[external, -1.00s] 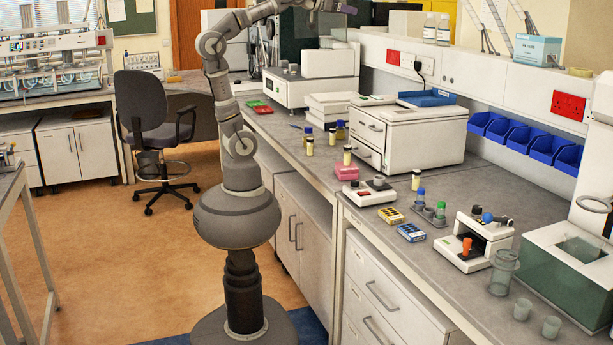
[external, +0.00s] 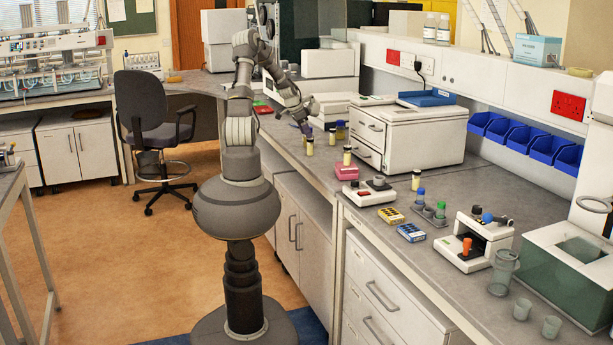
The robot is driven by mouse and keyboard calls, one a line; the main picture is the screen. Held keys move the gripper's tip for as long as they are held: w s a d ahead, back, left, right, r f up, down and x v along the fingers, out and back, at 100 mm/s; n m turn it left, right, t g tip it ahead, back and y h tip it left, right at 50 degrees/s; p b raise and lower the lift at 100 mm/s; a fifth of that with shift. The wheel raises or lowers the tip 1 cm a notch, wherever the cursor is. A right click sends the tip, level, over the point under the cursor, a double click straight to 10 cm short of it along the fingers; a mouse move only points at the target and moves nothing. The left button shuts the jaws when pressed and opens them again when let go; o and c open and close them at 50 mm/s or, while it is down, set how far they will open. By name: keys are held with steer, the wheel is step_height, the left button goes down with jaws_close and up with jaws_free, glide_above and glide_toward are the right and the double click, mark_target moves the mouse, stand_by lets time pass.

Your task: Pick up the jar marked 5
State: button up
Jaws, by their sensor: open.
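One jar (external: 310,147) is at the left, a second jar (external: 347,158) stands nearer the pink block, and a third jar (external: 416,182) stands further right. Any numbers on them are too small to read, so I cannot tell which is marked 5. My gripper (external: 306,129) points down at the left jar's cap. It is open and overlaps the cap in the picture. I cannot tell whether it touches the cap.
Two amber bottles, one of them here (external: 340,131), stand just right of my gripper. A white drawer unit (external: 425,140) stands behind the jars. A pink block (external: 346,173) and a white balance-like device (external: 371,195) are at the bench's front edge.

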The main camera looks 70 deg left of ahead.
mark_target(310, 140)
steer(key=b+x, duration=0.2)
steer(key=x, duration=0.3)
steer(key=shift+w+f, duration=0.2)
steer(key=shift+f, duration=0.15)
steer(key=shift+r, duration=0.1)
steer(key=c, duration=1.2)
steer(key=shift+o, duration=0.2)
